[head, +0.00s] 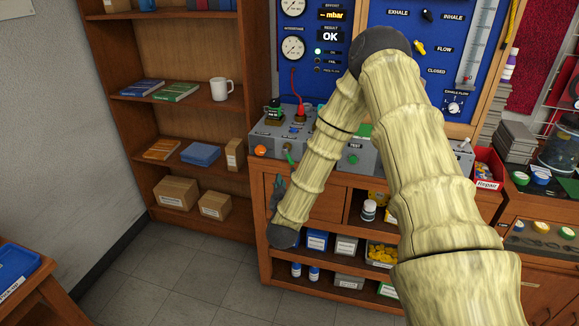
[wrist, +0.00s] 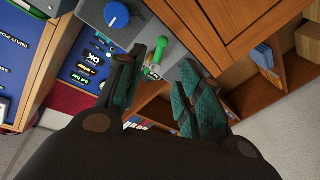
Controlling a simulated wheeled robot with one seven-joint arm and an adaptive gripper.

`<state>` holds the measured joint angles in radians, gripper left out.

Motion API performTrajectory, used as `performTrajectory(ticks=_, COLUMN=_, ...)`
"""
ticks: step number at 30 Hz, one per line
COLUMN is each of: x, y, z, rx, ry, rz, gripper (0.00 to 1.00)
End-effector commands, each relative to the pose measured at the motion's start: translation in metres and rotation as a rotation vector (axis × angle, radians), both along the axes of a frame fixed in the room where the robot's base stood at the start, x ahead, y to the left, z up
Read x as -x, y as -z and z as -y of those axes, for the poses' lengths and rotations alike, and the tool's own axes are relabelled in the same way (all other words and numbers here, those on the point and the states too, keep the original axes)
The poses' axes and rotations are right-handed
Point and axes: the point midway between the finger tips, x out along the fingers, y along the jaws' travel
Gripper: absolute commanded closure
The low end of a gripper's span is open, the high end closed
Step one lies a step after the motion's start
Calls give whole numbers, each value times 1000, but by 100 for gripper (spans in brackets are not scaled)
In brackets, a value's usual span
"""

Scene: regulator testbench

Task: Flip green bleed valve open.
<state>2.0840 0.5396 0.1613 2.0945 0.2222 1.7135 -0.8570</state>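The green bleed valve (wrist: 160,48) shows in the wrist view as a green-capped lever on the grey console's edge, with a green part at its base. In the head view the valve (head: 289,156) is small, on the console's front left. My gripper (wrist: 163,60) is open, its dark teal-padded fingers spread to either side of the valve in the wrist view. No contact with the lever is visible, and the depth gap cannot be told. In the head view my gripper (head: 278,188) is partly hidden by my arm, just below the console front.
The grey console (head: 330,150) stands on a wooden cabinet (head: 325,195) with open lower shelves. A blue knob (wrist: 117,15) is close to the valve in the wrist view. A bookshelf (head: 140,62) stands to the left. The tiled floor (head: 190,275) is clear.

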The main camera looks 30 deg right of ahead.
Motion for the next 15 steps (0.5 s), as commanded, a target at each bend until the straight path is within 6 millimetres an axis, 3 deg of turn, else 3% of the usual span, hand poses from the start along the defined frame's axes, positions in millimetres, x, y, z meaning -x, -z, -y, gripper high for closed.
performTrajectory(ticks=15, x=-60, y=-1, z=45, rx=-2, ry=0, rz=0, gripper=64)
